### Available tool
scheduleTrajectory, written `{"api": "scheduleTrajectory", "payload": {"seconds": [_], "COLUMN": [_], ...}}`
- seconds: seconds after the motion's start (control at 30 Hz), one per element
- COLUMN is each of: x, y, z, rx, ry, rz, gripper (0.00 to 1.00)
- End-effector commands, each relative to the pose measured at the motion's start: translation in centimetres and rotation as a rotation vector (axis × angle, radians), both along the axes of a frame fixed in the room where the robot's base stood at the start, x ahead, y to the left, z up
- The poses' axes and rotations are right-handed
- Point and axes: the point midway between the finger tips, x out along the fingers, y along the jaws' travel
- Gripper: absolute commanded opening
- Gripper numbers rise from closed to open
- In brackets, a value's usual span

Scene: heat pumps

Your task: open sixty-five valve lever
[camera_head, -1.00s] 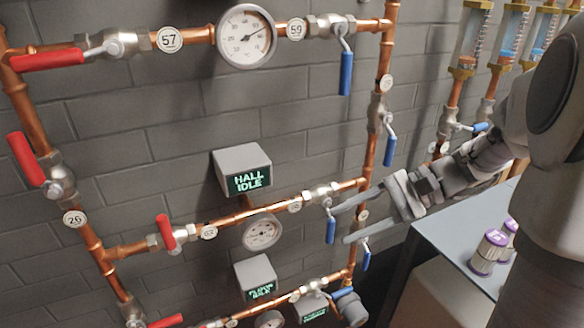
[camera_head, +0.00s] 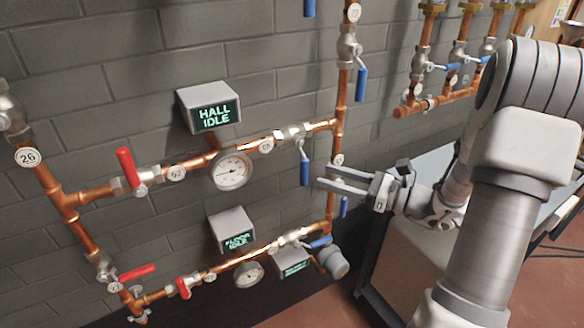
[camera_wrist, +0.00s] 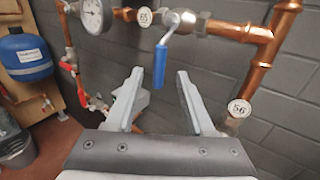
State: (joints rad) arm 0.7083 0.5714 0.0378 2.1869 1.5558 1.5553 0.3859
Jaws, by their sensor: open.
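The 65 tag (camera_wrist: 145,17) sits on a copper pipe beside a silver valve in the wrist view. That valve's blue lever (camera_wrist: 160,65) hangs straight down, across the horizontal pipe. In the head view, the same lever (camera_head: 304,172) hangs below the right end of the pipe under the HALL IDLE box. My gripper (camera_head: 327,177) is open and empty, just right of the lever. In the wrist view, my fingertips (camera_wrist: 160,76) frame the lever's lower end on both sides. I see no contact.
The HALL IDLE box (camera_head: 209,106) and a round gauge (camera_head: 231,170) are left of the valve. A vertical copper pipe (camera_head: 341,103) runs close to my fingers. Another blue lever (camera_head: 361,85) hangs above, and a grey table (camera_head: 412,172) stands behind my arm.

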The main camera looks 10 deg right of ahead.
Motion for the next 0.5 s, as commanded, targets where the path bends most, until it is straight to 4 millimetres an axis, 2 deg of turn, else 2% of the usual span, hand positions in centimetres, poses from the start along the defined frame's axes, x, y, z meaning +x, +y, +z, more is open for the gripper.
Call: {"api": "scheduleTrajectory", "payload": {"seconds": [0.2,0.5], "x": [2.9,5.7], "y": [3.9,7.4], "z": [-0.1,0.0], "rx": [-0.001,-0.001], "ry": [-0.003,-0.002], "rz": [0.005,0.002], "gripper": [0.53,0.53]}}
